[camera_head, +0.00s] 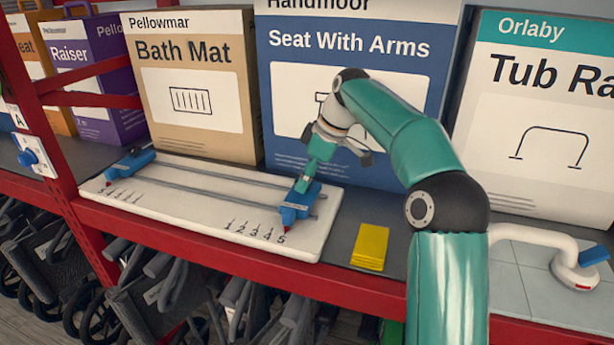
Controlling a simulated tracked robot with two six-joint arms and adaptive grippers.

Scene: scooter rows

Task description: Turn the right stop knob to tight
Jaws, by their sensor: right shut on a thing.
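A white board (225,225) lies on the shelf with two grey rails along it. The right stop (296,208) is a blue block on the rails at the board's right end, above a printed scale from 1 to 5, near its high end. The left stop (128,163) is a similar blue block at the far left end. My right gripper (307,184) reaches down onto the top of the right stop and is shut on its knob. The knob is mostly hidden by the gripper, so its turn cannot be read. My left gripper is out of view.
Boxes stand close behind, including the bath mat box (195,90) and the blue seat box (430,75). A yellow block (370,246) lies right of the board. A white handle (535,238) sits on tiles farther right. A red shelf edge (200,247) runs in front.

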